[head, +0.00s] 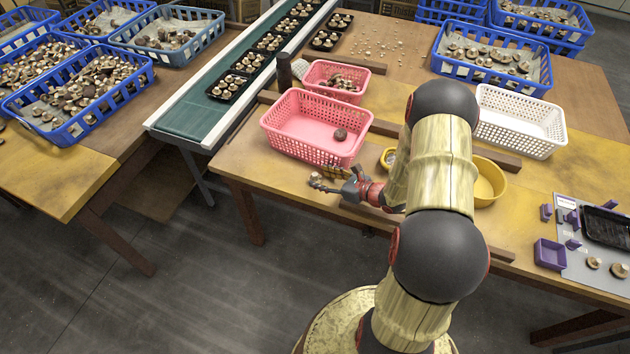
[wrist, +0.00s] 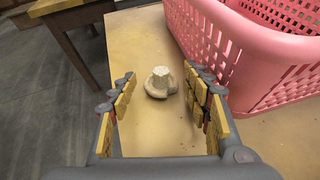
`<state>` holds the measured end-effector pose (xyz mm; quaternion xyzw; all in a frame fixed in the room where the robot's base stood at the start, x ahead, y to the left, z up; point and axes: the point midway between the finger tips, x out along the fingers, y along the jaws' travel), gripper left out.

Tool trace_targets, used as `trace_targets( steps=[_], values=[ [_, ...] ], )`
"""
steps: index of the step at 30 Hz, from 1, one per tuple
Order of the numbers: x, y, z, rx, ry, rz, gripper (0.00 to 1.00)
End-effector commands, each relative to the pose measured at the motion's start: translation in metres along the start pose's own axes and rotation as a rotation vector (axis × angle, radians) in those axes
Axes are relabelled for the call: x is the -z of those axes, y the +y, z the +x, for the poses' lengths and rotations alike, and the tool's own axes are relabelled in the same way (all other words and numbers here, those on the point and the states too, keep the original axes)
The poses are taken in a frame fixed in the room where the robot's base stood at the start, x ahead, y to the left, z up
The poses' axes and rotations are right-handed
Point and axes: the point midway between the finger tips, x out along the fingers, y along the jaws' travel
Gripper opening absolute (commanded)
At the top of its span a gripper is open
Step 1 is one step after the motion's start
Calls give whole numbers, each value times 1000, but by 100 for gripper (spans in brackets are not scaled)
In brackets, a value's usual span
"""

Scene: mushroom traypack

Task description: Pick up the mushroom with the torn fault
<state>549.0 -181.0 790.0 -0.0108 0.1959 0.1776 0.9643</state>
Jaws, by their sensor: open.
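A pale mushroom (wrist: 159,84) lies on the table, stem up, in the wrist view. Its cap outline looks uneven, but I cannot clearly make out a tear. My gripper (wrist: 164,104) is open, with one finger on each side of the view and the mushroom ahead between them, touching neither. In the head view my gripper (head: 333,182) is low at the table's front edge, in front of the large pink basket (head: 284,145).
The pink basket (wrist: 218,62) stands close to the right finger. It holds one brown mushroom (head: 340,134). A smaller pink basket (head: 313,72) with several mushrooms is behind. A white basket (head: 490,128), yellow bowl (head: 497,193) and purple tray (head: 550,254) are to the right.

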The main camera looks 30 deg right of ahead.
Motion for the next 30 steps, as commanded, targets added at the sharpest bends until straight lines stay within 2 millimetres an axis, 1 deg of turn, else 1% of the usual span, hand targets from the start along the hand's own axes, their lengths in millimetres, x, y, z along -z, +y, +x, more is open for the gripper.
trace_targets(
  steps=[1,3,7,10,17,30],
  values=[
    [2,0,10,-3,-1,-3,49],
    [1,-1,21,-4,-1,-3,49],
    [1,-1,35,-2,1,-1,49],
    [0,-1,40,-2,1,-1,49],
    [-1,-1,40,-1,1,0,48],
    [-1,-1,40,-1,1,-1,23]
  ],
)
